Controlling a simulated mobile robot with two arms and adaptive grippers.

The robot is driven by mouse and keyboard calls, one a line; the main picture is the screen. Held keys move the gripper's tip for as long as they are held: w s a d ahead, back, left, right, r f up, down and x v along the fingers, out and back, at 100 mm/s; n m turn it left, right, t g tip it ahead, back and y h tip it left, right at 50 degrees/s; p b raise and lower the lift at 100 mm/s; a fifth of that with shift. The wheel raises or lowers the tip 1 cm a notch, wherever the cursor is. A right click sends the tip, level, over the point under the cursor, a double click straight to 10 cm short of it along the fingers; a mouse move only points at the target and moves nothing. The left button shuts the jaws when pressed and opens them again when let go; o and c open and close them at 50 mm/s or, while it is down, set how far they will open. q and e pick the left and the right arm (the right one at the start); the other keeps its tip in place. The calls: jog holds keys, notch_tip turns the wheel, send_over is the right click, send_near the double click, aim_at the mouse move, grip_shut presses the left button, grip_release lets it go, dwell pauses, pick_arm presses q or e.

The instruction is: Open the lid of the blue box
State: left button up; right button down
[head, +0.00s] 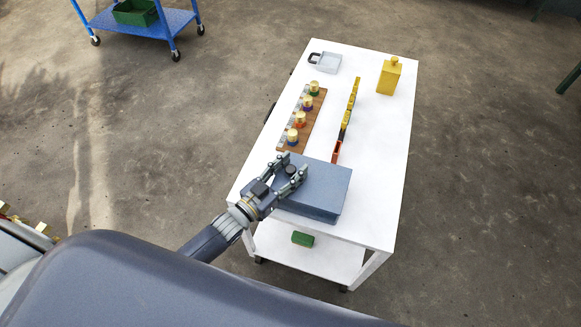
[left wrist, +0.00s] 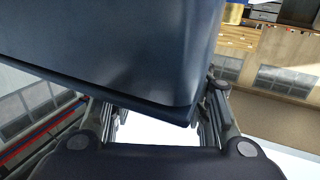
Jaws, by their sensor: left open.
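The blue-grey box (head: 325,186) sits at the near end of the white table, its flat top looking closed. In the left wrist view the box (left wrist: 120,50) fills the upper left, very close, with its lower edge and a corner between my fingers. My left gripper (head: 292,164) is open over the box's left part; its fingers also show in the left wrist view (left wrist: 155,105). A small dark round piece shows between the fingers in the head view; I cannot tell what it belongs to. Whether the fingers touch the box is unclear. My right gripper is not in view.
The white table (head: 385,150) also holds a wooden board (head: 313,116) with several coloured, gold-topped punches, a long yellow-and-red tool (head: 350,105), a yellow bottle (head: 389,76) and a clear tray (head: 328,62). A green block (head: 303,239) lies on the lower shelf. A blue cart (head: 170,24) stands far left.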

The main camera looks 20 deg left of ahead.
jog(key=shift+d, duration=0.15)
pick_arm(q)
grip_shut()
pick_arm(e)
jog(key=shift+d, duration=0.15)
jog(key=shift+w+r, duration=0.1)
